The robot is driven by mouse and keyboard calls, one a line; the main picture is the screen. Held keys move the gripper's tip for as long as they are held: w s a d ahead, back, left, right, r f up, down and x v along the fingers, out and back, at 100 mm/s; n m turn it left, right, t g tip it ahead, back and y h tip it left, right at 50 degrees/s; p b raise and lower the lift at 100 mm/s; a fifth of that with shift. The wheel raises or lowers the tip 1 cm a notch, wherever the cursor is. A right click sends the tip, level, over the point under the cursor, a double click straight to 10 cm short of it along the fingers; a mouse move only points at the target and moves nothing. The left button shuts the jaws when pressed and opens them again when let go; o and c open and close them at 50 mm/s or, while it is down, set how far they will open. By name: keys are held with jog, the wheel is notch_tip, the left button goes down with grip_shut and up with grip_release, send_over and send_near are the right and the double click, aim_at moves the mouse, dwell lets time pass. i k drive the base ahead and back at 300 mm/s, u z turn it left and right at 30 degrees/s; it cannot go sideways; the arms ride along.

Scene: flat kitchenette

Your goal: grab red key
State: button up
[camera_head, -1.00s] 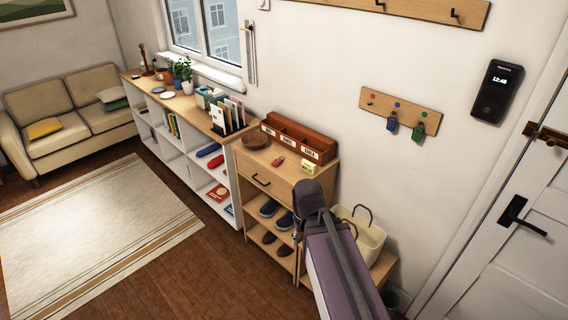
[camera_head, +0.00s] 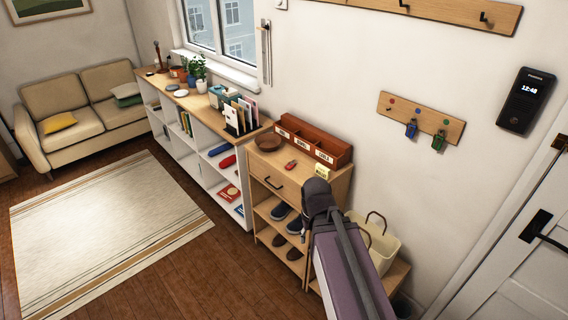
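A small red item (camera_head: 290,165), which looks like the red key, lies on top of the wooden cabinet (camera_head: 268,182), in front of the reddish-brown organizer. It is too small to make out its shape. A wooden key board (camera_head: 448,128) on the wall has a red, a blue and a green dot. A blue key (camera_head: 411,129) and a green key (camera_head: 438,141) hang on it; the hook under the red dot is empty. My arm reaches up from the bottom in front of the cabinet's right side. I cannot make out my gripper's fingers.
On the cabinet are a brown bowl (camera_head: 268,142), the labelled organizer (camera_head: 330,150) and a yellow note (camera_head: 322,171). Shoes (camera_head: 281,211) fill its lower shelves. A cream bag (camera_head: 380,245) stands right of it. The floor (camera_head: 225,265) in front is clear.

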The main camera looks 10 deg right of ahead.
aim_at(290, 164)
jog(key=i, duration=0.85)
jog(key=z, duration=0.05)
